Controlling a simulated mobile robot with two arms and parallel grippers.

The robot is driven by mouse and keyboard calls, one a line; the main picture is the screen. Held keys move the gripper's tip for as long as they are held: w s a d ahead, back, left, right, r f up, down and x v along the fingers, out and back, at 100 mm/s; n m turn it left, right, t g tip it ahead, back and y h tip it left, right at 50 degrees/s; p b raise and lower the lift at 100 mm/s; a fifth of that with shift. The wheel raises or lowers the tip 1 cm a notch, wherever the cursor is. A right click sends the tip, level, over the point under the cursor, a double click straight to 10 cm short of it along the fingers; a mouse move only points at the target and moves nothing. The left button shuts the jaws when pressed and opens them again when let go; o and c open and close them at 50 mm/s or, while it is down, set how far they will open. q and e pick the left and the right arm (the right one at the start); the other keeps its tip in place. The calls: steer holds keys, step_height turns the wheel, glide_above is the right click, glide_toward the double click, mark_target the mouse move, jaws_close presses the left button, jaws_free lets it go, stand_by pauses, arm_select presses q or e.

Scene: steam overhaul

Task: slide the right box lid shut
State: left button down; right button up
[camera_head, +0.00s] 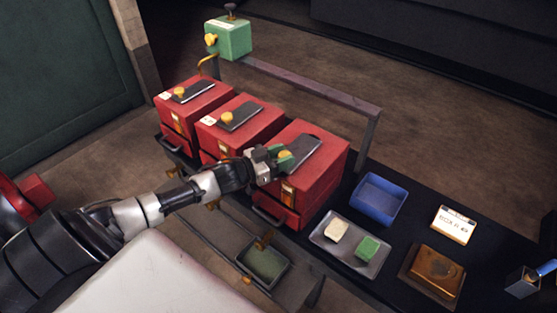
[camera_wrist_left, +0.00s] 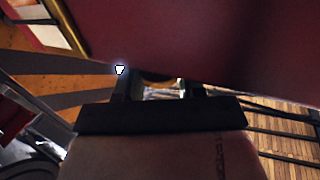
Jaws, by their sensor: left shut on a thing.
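The right box (camera_head: 322,172) is red, with a dark lid (camera_head: 305,146) lying along its top. My left gripper (camera_head: 283,158) reaches in from the left and is shut on the yellow lid knob (camera_head: 286,155) at the near left end of this lid. In the left wrist view, a sliver of the yellow knob (camera_wrist_left: 160,82) shows between the two dark fingers, below a large red surface. The gripper hides part of the lid and the box top, so I cannot tell how much of the opening is uncovered. My right gripper is not in view.
Two similar red boxes (camera_head: 240,124) with knobbed dark lids stand to the left. A grey rail (camera_head: 315,87) runs behind, with a green unit (camera_head: 232,38) at its left end. A blue bin (camera_head: 378,201), a grey tray (camera_head: 330,254) and an amber block (camera_head: 438,270) lie to the right.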

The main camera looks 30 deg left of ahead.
arm_select(q)
steer(key=shift+s, duration=0.25)
steer(key=c, duration=0.7)
jaws_free()
steer(key=shift+s, duration=0.2)
steer(key=shift+w, duration=0.15)
steer(key=shift+b+v, duration=0.35)
steer(key=shift+v, duration=5.05)
steer(key=shift+o, duration=0.2)
